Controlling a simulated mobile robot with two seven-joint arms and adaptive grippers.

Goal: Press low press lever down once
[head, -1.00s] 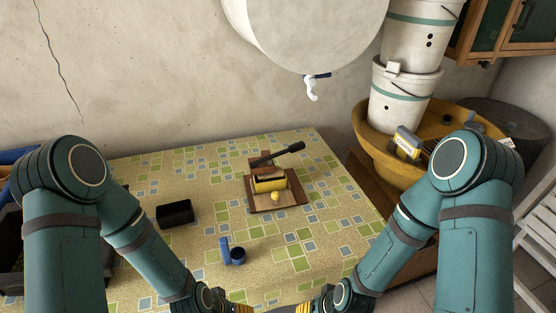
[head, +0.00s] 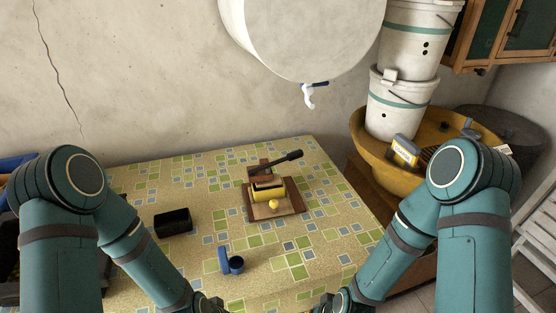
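The press (head: 268,190) stands on a brown wooden board (head: 290,207) at the middle of the table. It has a yellow body, and a small yellow ball-like thing (head: 274,204) sits at its front. Its black lever (head: 282,160) rises from the back post and slants up to the right, its thick grip end raised. My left gripper (head: 212,309) and my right gripper (head: 326,309) are at the bottom edge of the view, well in front of the press and apart from it. Their fingers are cut off by the frame edge.
A black box (head: 173,221) and a blue cup-like item (head: 230,262) are on the patterned table (head: 200,190), left of and in front of the press. White buckets (head: 398,100) stand in a yellow basin (head: 375,150) at the right. A large white tank (head: 300,40) hangs above.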

